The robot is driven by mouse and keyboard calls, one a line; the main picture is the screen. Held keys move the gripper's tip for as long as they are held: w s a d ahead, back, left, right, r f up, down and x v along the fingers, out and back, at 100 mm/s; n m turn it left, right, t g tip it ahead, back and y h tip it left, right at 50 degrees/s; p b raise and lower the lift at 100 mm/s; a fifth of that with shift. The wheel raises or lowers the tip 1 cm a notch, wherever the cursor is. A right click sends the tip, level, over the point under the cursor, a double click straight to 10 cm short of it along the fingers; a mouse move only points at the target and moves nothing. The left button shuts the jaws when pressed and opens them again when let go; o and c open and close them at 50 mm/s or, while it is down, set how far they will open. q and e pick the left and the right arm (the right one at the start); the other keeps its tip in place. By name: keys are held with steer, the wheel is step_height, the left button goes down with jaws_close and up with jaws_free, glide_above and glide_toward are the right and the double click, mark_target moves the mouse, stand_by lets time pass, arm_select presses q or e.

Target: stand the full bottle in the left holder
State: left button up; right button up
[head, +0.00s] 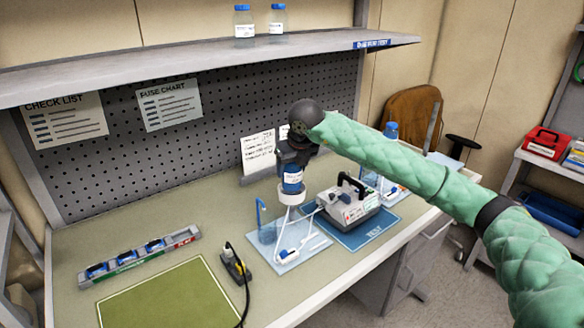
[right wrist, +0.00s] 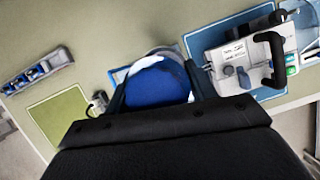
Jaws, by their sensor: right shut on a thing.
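My right gripper (head: 292,152) is shut on a bottle with a blue body and white label (head: 292,178). It holds the bottle upright over the left holder, which has a white ring (head: 290,196) on a stand with a pale base plate (head: 303,250). The bottle's lower end meets or nearly meets the ring; I cannot tell whether it is seated. In the right wrist view the bottle's round blue end (right wrist: 157,85) shows between the fingers, with a white edge behind it. My left gripper is in neither view.
A pump (head: 348,205) stands on a blue mat (head: 370,234) just right of the holder. Another blue-topped bottle (head: 391,130) stands behind my right arm. Two bottles (head: 244,22) stand on the shelf. A tray (head: 138,258), green mat (head: 155,297) and black-corded device (head: 236,266) lie left.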

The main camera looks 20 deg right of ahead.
steer(key=shift+f+b, duration=1.45)
stand_by(0.6)
steer(key=o, duration=1.6)
steer(key=shift+r, duration=0.15)
steer(key=shift+r+p, duration=0.5)
steer(key=shift+r, duration=2.85)
